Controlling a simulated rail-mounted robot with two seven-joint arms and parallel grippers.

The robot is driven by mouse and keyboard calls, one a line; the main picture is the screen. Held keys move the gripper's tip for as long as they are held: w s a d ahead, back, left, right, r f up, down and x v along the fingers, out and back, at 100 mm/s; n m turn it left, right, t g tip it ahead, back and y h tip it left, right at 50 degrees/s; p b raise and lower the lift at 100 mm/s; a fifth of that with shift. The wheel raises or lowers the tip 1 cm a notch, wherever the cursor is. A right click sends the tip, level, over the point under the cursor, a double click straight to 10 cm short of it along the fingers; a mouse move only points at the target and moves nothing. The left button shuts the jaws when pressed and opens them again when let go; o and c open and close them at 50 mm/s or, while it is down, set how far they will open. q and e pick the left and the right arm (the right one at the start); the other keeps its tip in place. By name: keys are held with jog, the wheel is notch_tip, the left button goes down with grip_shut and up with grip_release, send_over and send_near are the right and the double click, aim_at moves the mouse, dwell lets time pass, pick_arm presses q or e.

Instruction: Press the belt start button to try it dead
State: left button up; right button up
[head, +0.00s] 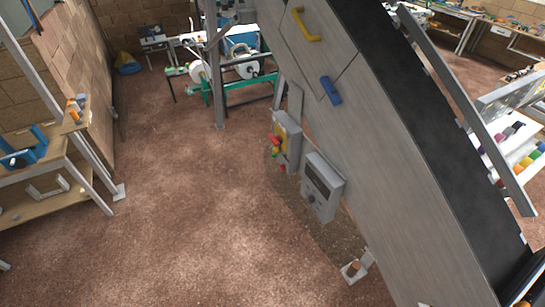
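A dark conveyor belt (425,130) runs along the right on a grey-sided frame (390,170). Neither of my grippers is in view.
The frame carries a yellow handle (305,25) and a blue handle (330,90). A wooden shelf (45,205) with blue parts stands at left. A machine on green legs (235,85) is at the back. The brown floor (180,210) between is clear.

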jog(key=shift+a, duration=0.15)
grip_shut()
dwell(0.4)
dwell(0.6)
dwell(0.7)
